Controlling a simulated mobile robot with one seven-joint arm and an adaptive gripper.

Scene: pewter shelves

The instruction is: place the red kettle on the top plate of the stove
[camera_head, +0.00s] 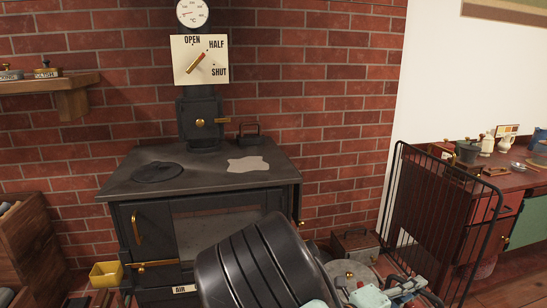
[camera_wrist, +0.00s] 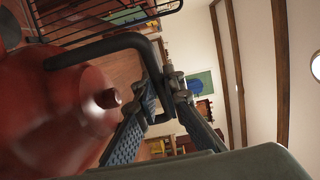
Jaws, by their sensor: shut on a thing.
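The red kettle (camera_wrist: 60,115) fills the left of the wrist view, with a knobbed lid and a black bar handle (camera_wrist: 105,45). My gripper (camera_wrist: 160,85) is shut on this handle, which runs between its fingers. The kettle's underside and surroundings are hidden there. In the head view the black stove (camera_head: 150,215) stands against the brick wall. Its top plate (camera_head: 205,178) carries a dark round disc (camera_head: 157,171) at left and a pale irregular patch (camera_head: 248,164) at right. I cannot make out the kettle or gripper in the head view.
A flue with a dial sign (camera_head: 200,60) rises behind the plate. A small black handled item (camera_head: 249,133) is at the plate's back edge. A black wire guard (camera_head: 435,215) stands at right before a cluttered bench. A yellow box (camera_head: 106,274) is left of the stove.

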